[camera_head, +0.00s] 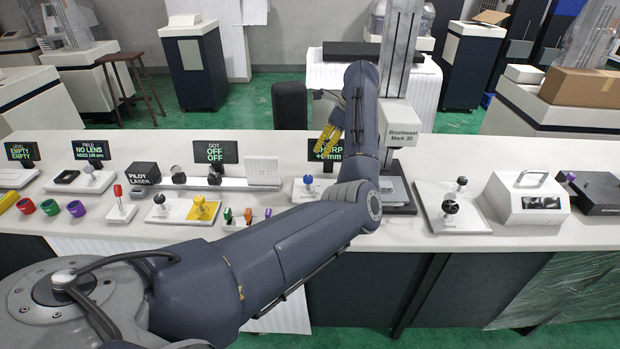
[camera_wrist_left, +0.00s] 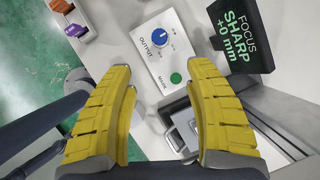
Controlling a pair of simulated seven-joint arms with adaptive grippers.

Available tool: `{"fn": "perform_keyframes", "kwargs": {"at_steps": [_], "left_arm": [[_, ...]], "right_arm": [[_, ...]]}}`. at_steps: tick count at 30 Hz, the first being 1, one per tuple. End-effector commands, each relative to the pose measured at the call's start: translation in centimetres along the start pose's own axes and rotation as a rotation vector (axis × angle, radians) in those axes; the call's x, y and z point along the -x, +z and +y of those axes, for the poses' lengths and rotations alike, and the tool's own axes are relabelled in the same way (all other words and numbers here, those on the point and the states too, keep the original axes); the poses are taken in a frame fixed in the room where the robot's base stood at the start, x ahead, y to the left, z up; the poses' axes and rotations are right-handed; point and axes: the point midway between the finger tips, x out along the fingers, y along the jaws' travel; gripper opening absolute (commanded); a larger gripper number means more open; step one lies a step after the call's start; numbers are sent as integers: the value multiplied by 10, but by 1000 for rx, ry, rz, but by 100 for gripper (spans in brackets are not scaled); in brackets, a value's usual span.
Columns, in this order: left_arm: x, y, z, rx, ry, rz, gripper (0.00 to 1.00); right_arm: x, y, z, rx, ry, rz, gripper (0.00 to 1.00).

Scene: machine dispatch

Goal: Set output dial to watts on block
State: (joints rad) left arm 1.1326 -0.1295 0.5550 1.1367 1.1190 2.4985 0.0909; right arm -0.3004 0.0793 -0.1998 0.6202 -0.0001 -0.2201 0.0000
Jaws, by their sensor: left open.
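The output dial is a round blue knob (camera_wrist_left: 159,37) on a white panel (camera_wrist_left: 150,62) printed OUTPUT. In the head view the blue knob (camera_head: 308,179) stands left of the engraving machine (camera_head: 402,125). The marks around the knob are too small to read. A green button (camera_wrist_left: 176,78) labelled MARK is on the same panel. My left gripper (camera_wrist_left: 160,70) is open and empty, its yellow fingers on either side of the panel in the wrist view, with the dial beyond the tips. In the head view the left gripper (camera_head: 327,138) is above and behind the dial. My right gripper is not in view.
A black sign (camera_wrist_left: 240,35) reading FOCUS SHARP +0 mm stands right of the panel. A metal block or plate (camera_wrist_left: 188,130) lies on the machine's bed, partly hidden by my gripper. Orange and purple pieces sit left of the panel.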

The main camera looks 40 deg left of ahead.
Motion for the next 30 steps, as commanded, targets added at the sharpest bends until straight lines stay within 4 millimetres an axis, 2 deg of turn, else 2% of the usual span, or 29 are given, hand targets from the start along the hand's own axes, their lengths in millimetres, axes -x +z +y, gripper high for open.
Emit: {"fn": "perform_keyframes", "kwargs": {"at_steps": [5, 21, 30], "left_arm": [[-24, 1, 1, 0, 5, -3, 54], [-121, 2, 2, -2, 6, -6, 54], [-157, 2, 1, -2, 4, -5, 54]], "right_arm": [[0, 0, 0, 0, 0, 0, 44], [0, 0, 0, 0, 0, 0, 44], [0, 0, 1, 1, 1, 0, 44]]}}
